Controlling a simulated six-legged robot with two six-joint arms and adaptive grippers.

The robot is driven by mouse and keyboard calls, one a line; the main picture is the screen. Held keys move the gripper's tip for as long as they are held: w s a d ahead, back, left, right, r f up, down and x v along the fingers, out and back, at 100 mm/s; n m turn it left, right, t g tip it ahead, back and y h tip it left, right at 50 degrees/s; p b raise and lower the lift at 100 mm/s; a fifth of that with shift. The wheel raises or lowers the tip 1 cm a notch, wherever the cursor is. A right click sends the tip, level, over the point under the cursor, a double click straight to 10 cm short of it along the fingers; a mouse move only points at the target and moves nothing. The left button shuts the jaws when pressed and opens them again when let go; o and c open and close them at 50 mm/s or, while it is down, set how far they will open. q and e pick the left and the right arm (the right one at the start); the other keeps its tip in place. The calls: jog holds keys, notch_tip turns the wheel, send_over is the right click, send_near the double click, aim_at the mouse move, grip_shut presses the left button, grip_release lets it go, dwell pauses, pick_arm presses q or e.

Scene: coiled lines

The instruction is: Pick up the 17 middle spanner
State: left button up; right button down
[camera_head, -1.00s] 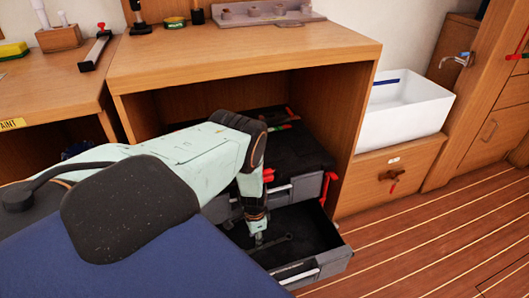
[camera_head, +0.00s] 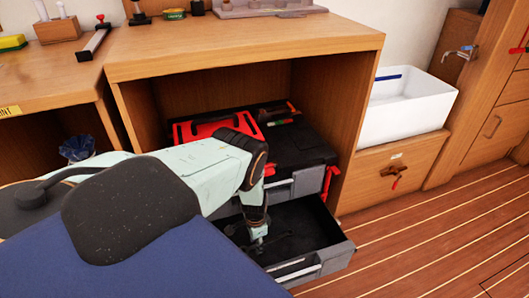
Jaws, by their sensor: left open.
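My left gripper (camera_head: 258,240) points down into the open lower drawer (camera_head: 330,262) of a black and grey toolbox. It is open, with its fingers low in the drawer. A thin dark spanner shape (camera_head: 278,241) lies in the drawer beside the fingertips, very faint against the black floor. I cannot read its size or tell whether the fingers straddle it. My arm and the upper drawer hide the left part of the drawer. My right gripper is not in view.
The toolbox stands in a wooden cabinet (camera_head: 240,40); its upper drawer (camera_head: 292,186) juts out above the lower one. A red tray (camera_head: 205,130) and hand tools (camera_head: 280,117) lie on its top. A white sink (camera_head: 405,103) stands right. The floor at lower right is clear.

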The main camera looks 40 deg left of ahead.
pick_arm(q)
jog(key=shift+c, duration=0.4)
grip_shut()
jog(key=shift+r, duration=0.1)
